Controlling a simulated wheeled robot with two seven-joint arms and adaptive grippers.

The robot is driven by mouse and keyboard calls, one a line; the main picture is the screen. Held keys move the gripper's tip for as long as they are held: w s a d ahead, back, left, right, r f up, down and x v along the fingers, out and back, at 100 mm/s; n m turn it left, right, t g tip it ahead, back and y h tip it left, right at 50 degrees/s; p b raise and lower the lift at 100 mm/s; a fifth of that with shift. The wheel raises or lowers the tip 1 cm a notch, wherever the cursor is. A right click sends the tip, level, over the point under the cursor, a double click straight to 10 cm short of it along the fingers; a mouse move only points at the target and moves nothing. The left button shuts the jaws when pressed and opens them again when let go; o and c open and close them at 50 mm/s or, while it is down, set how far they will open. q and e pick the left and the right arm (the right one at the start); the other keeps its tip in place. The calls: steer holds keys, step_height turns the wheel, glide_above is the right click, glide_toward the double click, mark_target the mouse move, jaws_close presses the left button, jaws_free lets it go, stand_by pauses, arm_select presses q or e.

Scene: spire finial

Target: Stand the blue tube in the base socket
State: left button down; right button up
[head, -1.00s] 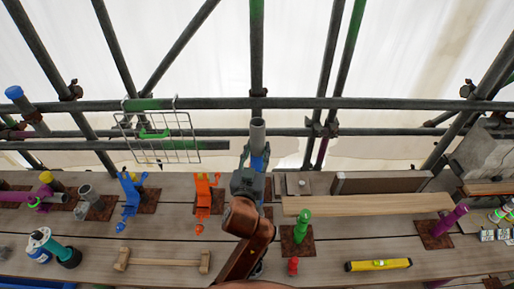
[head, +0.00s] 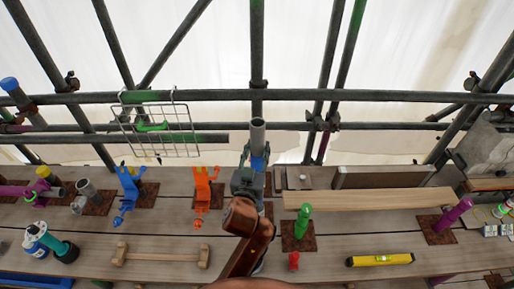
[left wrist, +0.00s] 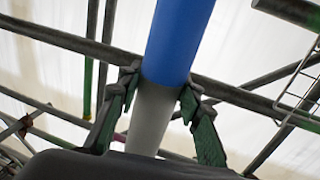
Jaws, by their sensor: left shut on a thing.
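The blue tube (head: 257,162) stands nearly upright in front of the scaffold, with a grey pipe section (head: 258,133) above its blue part in the head view. My left gripper (head: 249,178) is shut on it. In the left wrist view, the fingers (left wrist: 160,97) close on either side near where the blue part (left wrist: 180,40) meets the grey part (left wrist: 152,118). The tube's lower end is hidden behind my gripper and arm. I cannot make out the base socket; a rusty plate is partly hidden beside the gripper. My right gripper is not in view.
A wire basket (head: 158,130) hangs left on the scaffold rails. An orange clamp (head: 202,195) and blue clamp (head: 128,193) lie left on the planks.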

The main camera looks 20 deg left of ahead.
arm_select(q)
steer(key=shift+r, duration=0.15)
steer(key=c, duration=1.4)
jaws_free()
steer(key=shift+c, duration=0.2)
steer(key=shift+o, duration=1.3)
steer(key=shift+f, duration=0.3)
steer(key=o, duration=0.5)
steer(key=shift+r, duration=0.1)
steer(key=shift+f+b, duration=0.35)
steer(key=shift+f, duration=0.25)
